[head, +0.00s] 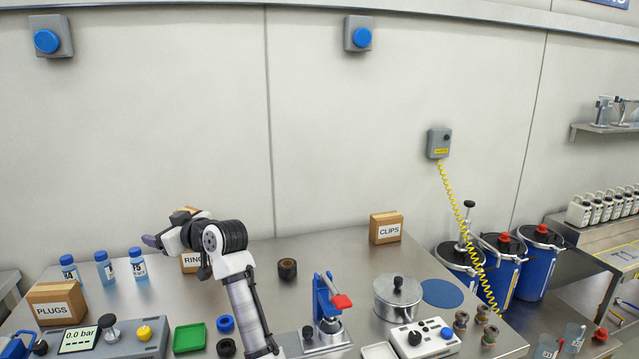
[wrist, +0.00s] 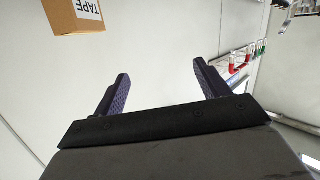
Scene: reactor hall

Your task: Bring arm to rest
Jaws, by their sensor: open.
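My arm rises from the front of the steel table in the head view and bends left at the black elbow. My gripper (head: 152,241) is above the table's back left part, in front of the wall and left of the RINGS box (head: 191,262), which the arm partly hides. In the wrist view my gripper (wrist: 160,90) has its two purple fingers wide apart, with nothing between them.
Blue-capped bottles (head: 104,268) stand below and left of the gripper. A PLUGS box (head: 57,303), a CLIPS box (head: 386,228), a blue-red press (head: 328,301) and a lidded pot (head: 397,297) stand on the table. A TAPE box (wrist: 75,16) shows in the wrist view.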

